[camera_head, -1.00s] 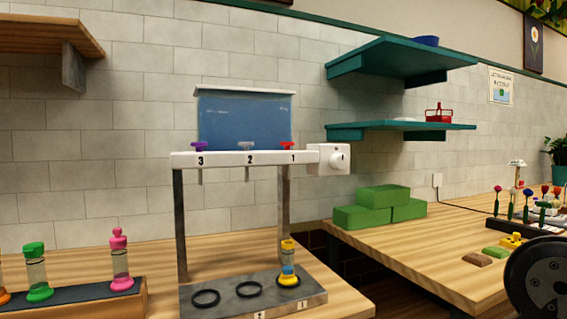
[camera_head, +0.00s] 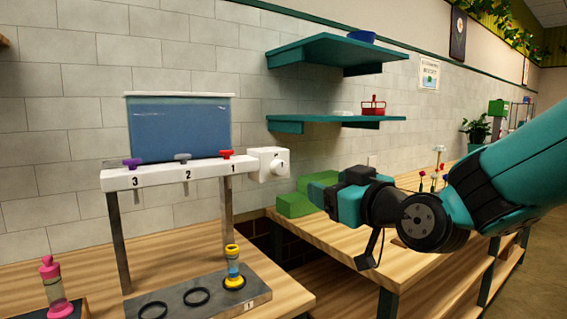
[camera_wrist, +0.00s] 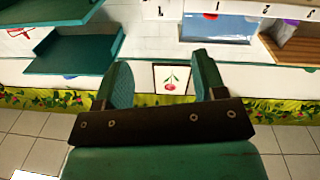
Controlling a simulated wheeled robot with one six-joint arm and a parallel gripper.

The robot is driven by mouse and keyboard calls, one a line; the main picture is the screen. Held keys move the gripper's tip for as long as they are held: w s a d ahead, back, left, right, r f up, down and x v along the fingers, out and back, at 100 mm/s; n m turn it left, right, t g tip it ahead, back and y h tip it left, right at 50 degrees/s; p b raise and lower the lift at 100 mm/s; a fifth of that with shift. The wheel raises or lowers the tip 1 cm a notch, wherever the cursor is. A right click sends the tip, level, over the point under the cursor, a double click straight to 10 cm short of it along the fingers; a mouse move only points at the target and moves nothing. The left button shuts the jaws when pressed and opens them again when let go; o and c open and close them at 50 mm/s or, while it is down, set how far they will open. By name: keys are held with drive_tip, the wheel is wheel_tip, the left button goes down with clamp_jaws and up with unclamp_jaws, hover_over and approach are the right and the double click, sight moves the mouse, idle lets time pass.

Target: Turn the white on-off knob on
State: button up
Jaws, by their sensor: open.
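The white on-off knob (camera_head: 279,166) is on a white box (camera_head: 267,152) at the right end of the numbered white bar (camera_head: 180,172) in the head view. My gripper (camera_head: 318,186) is to the right of the knob and apart from it, in front of the green blocks. In the wrist view its two teal fingers (camera_wrist: 164,85) are spread apart with nothing between them. The knob cannot be made out in the wrist view.
A blue tank (camera_head: 180,128) stands behind the bar, with purple, grey and red valves on the bar. A yellow-capped vial (camera_head: 233,262) stands below valve 1. Teal shelves (camera_head: 338,52) jut from the wall above. Green blocks (camera_head: 292,205) lie on the right table.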

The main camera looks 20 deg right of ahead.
drive_tip(key=w+p, duration=0.2)
drive_tip(key=p, duration=1.8)
approach(282, 169)
drive_tip(key=x, duration=0.7)
drive_tip(key=shift+w+a+r, duration=0.1)
drive_tip(key=shift+w+r, duration=0.15)
drive_tip(key=shift+r, duration=0.1)
drive_tip(key=shift+w+a+f+p, duration=0.1)
drive_tip(key=shift+w+f+p, duration=0.05)
drive_tip(key=shift+w+p, duration=0.25)
drive_tip(key=shift+w+a+f+p, duration=0.15)
drive_tip(key=shift+w+p, duration=0.15)
drive_tip(key=shift+w, duration=0.15)
drive_tip(key=c, duration=0.9)
